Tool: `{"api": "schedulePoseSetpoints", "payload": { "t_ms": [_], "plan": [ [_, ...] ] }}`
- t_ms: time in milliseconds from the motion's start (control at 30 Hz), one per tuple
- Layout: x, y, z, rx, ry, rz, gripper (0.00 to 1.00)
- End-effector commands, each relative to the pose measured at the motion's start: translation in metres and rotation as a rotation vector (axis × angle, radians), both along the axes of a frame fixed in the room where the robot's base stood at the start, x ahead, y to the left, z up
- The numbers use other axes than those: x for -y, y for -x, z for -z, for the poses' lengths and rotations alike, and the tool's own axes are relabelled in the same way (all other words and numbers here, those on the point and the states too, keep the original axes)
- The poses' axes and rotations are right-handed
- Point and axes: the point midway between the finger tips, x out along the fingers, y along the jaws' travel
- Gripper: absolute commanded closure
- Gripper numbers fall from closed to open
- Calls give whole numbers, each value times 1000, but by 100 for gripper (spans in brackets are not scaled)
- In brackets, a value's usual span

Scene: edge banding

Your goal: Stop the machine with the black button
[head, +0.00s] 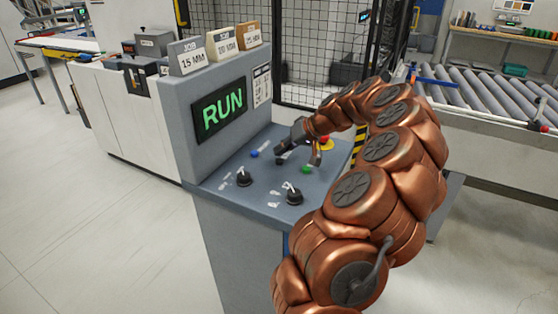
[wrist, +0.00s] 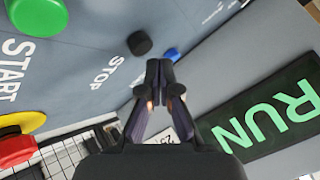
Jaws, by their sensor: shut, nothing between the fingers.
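The black button (wrist: 139,43) is a small round cap next to the STOP label on the grey panel in the wrist view. My gripper (wrist: 159,68) is shut and empty, its fingertips together just below and right of the black button in that view. A small gap shows between them in the picture; the height above the panel is hard to tell. In the head view my gripper (head: 281,149) points down over the console, close to the black button (head: 279,161), which it partly hides. The console screen (head: 221,113) reads RUN in green.
A blue button (wrist: 171,54) is just beyond my fingertips. The green START button (wrist: 38,15) and a red emergency knob (wrist: 15,149) on yellow are nearby. Two black rotary knobs (head: 244,178) (head: 294,195) sit at the console front. Job blocks (head: 187,56) stand on top.

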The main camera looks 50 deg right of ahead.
Motion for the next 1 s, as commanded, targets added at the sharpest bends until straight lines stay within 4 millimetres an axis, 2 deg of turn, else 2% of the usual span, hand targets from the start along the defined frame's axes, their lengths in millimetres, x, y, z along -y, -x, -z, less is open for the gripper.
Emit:
{"api": "schedulePoseSetpoints", "payload": {
  "t_ms": [1000],
  "plan": [
    [0,0,9,0,0,0,100]
  ]
}}
